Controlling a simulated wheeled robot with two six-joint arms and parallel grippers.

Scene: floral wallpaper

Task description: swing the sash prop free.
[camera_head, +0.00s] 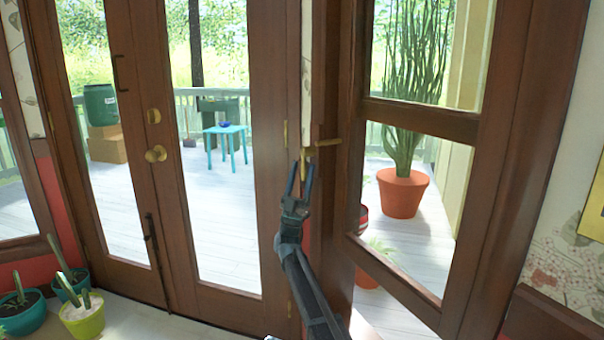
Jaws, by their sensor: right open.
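A brass fitting, which looks like the sash prop (325,143), sits on the brown frame beside the window sash (425,121). One arm of it runs level to the right, and a short brass part hangs down at its left end. My right gripper (301,172) is open just below it, fingers pointing up. The hanging brass part shows between or just behind the fingertips; I cannot tell whether they touch. The wooden sash has two panes and stands at an angle to the frame. My left gripper is not in view.
Potted plants (83,318) stand at the lower left. Through the glass show a blue table (225,131), a green barrel (100,104) and a large orange pot (402,193).

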